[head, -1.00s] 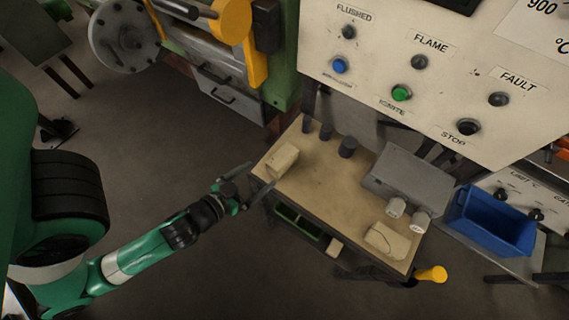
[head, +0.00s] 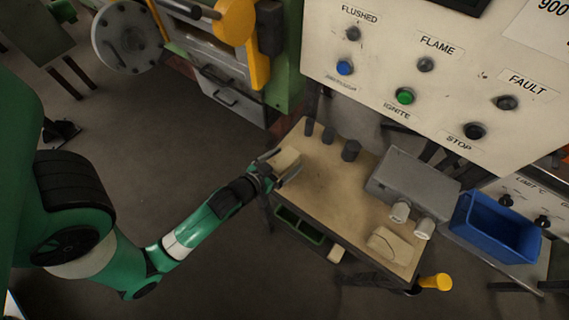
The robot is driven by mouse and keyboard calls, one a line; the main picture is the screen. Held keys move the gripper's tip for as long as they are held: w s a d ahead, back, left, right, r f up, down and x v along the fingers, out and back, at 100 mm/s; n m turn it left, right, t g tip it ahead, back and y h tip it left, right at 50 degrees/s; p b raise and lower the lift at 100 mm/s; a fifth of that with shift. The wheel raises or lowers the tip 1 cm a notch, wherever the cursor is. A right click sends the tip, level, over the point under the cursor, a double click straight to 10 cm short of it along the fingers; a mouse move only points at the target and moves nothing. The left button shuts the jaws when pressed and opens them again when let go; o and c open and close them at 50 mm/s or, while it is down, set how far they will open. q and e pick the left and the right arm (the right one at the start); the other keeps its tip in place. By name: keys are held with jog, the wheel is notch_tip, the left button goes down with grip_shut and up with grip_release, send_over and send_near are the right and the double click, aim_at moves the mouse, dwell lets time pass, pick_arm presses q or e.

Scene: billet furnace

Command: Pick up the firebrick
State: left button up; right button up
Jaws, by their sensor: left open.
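The firebrick (head: 288,159), a pale cream block, lies at the left end of the workbench top (head: 330,190). My left gripper (head: 281,165) is at the brick, its jaws open, with one dark finger on the far left side and one on the near right side. The brick's near end is partly hidden by the gripper. I cannot tell whether the fingers touch it. My right gripper is out of view.
A blue bin (head: 495,228) is at the right. The control panel (head: 440,85) rises behind.

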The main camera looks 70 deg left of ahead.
pick_arm(q)
grip_shut()
dwell(0.5)
